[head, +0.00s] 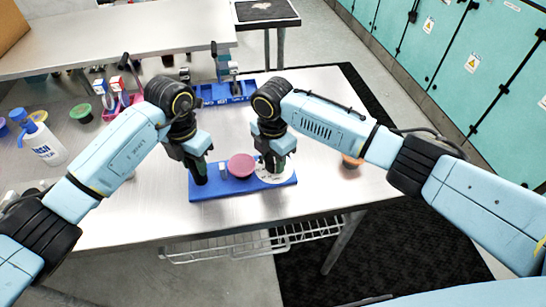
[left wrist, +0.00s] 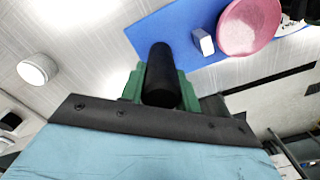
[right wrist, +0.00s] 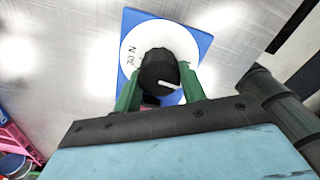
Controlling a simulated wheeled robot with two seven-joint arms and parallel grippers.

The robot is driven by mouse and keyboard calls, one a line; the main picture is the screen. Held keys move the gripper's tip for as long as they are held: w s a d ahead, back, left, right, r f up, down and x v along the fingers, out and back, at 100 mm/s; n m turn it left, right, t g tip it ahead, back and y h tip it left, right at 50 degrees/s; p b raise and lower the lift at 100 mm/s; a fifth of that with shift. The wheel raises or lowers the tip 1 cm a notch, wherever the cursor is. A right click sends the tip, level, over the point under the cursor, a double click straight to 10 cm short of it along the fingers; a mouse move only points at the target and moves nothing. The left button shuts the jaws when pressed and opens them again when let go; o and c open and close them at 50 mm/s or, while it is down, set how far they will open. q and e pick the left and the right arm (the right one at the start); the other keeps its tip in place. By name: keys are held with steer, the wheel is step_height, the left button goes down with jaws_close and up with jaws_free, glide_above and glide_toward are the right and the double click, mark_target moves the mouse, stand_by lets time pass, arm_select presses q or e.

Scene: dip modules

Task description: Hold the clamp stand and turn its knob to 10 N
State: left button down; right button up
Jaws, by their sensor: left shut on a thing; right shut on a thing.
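The clamp stand has a blue base plate (head: 230,190) lying flat on the metal table. A black post (left wrist: 160,75) rises at its left end, and my left gripper (head: 197,165) is shut on it. A pink round dish (head: 241,165) and a small white block (left wrist: 203,42) sit mid-plate. At the right end is a white dial (right wrist: 180,40) with a black knob (right wrist: 157,70). My right gripper (head: 278,162) is shut around the knob. The knob's white pointer line (right wrist: 169,85) points right and slightly down in the right wrist view. A mark like "30 N" shows upside down; other marks are hidden.
A second blue fixture (head: 225,92) stands behind. A white bottle (head: 45,143), a green-lidded jar (head: 82,112) and a pink rack (head: 118,105) are at the left. An orange-topped jar (head: 352,160) is right of the stand. The table's front edge is close.

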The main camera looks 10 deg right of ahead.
mark_target(272, 157)
steer(key=m, duration=0.3)
steer(key=shift+m, duration=0.4)
steer(key=shift+w+m, duration=0.15)
steer(key=shift+m, duration=1.75)
steer(key=o, duration=1)
step_height(272, 157, up, 12)
steer(key=shift+r, duration=0.1)
arm_select(q)
steer(key=c, duration=0.9)
jaws_free()
steer(key=shift+c, duration=0.2)
